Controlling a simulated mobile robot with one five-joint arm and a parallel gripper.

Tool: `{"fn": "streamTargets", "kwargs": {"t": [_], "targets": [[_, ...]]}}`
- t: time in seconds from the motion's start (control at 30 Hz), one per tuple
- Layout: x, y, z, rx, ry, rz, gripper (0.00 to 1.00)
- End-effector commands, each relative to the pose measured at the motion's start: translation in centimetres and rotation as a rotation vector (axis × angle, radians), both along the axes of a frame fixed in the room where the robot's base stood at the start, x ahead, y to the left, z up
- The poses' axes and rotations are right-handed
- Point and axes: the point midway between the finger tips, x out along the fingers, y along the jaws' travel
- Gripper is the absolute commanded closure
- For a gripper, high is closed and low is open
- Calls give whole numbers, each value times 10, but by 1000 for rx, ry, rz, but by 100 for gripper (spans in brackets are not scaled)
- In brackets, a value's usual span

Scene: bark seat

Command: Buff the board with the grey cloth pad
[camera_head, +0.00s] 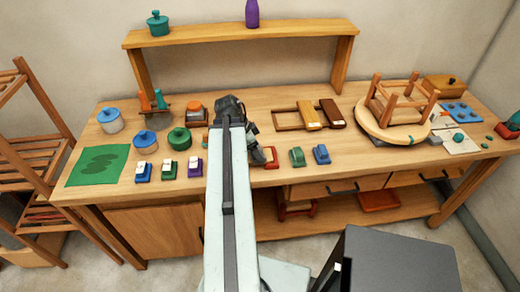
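My white arm rises from the bottom to the middle of the bench, and my dark gripper (258,150) is above the bench there. The arm covers part of it, and its fingers are too small to tell open from shut or holding. A light brown board-like piece (309,115) and a dark brown one (332,112) lie side by side to its right, at a thin wooden frame (285,118). I cannot tell which piece is the board. I cannot make out a grey cloth pad for certain; it may be hidden by my arm or gripper.
The workbench (350,173) carries lidded pots (179,138), small coloured blocks (297,157), a green mat (98,166) and, on the right, an upturned stool (398,103). A raised shelf (300,28) stands behind. The bench between the boards and stool is fairly clear.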

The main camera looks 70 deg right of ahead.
Motion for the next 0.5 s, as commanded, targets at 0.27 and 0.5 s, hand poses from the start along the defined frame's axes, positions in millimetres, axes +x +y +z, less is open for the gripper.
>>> {"fn": "streamTargets", "kwargs": {"t": [0.27,0.5], "targets": [[22,9,-1,4,-9,4,56],[38,16,0,4,-8,2,56]]}}
